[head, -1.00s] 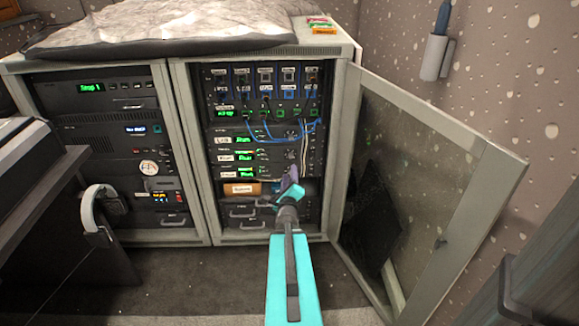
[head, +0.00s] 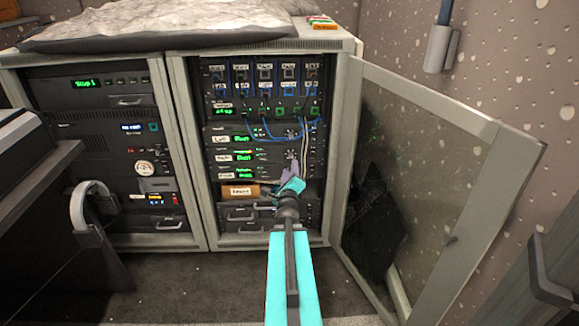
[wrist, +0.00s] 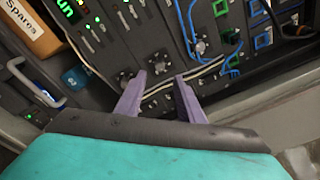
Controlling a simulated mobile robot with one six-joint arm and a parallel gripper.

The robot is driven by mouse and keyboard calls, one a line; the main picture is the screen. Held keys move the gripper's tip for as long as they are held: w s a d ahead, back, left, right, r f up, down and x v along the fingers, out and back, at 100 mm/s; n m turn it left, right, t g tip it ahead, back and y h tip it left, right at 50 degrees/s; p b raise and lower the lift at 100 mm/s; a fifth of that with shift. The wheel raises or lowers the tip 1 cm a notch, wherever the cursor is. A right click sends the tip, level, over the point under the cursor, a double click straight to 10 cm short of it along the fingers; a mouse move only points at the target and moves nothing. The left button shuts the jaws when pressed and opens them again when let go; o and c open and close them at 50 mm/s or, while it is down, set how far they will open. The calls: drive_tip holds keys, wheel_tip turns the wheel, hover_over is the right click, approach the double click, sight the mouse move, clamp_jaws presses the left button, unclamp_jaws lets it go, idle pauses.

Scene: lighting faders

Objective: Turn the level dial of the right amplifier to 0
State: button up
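The amplifiers are stacked in the open right-hand rack (head: 268,158), with small white labels and green displays. The middle label seems to read Right, though it is very small; I take this as the right amplifier (head: 240,156). Its level dial (wrist: 157,58) is a dark round knob beyond and between my fingertips, apart from them. Its setting cannot be read. Other dials show on either side, one to the left (wrist: 123,77) and one to the right (wrist: 200,47). My gripper (head: 291,170) is open and empty in front of the amplifiers; its purple fingers (wrist: 161,76) point at the panel.
White and blue cables (wrist: 215,62) hang across the panel near the dials. The open glass door (head: 420,180) stands to the right. A Spares box (head: 239,191) sits below the amplifiers. The floor in front is clear.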

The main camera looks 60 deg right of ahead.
sight(291, 157)
drive_tip(key=shift+w+d+f+b, duration=0.1)
drive_tip(key=shift+w+d+b, duration=0.35)
drive_tip(key=shift+b, duration=1.5)
drive_tip(key=shift+x, duration=2.85)
clamp_jaws()
drive_tip(key=shift+a, duration=0.5)
drive_tip(key=shift+d+b, duration=0.3)
drive_tip(key=shift+d, duration=0.15)
drive_tip(key=shift+d+n, duration=0.15)
drive_tip(key=shift+n, duration=0.15)
